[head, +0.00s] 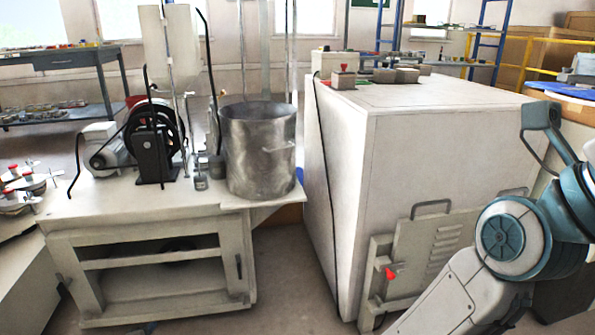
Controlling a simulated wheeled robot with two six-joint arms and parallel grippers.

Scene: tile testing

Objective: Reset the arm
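My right arm is at the lower right of the head view, a white link with a large round teal joint. It stands in front of the right side of a big white cabinet (420,150). No gripper fingers can be made out on this arm, and the arm runs on to the right edge of the picture. My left arm and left gripper are not in view. No object can be seen held.
A white bench (85,212) at left bears a metal pot (260,150) and a black-wheeled machine (153,140). A low panel with a handle (430,240) is on the cabinet's front. Grey shelves (70,62) stand behind. Some floor shows between bench and cabinet.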

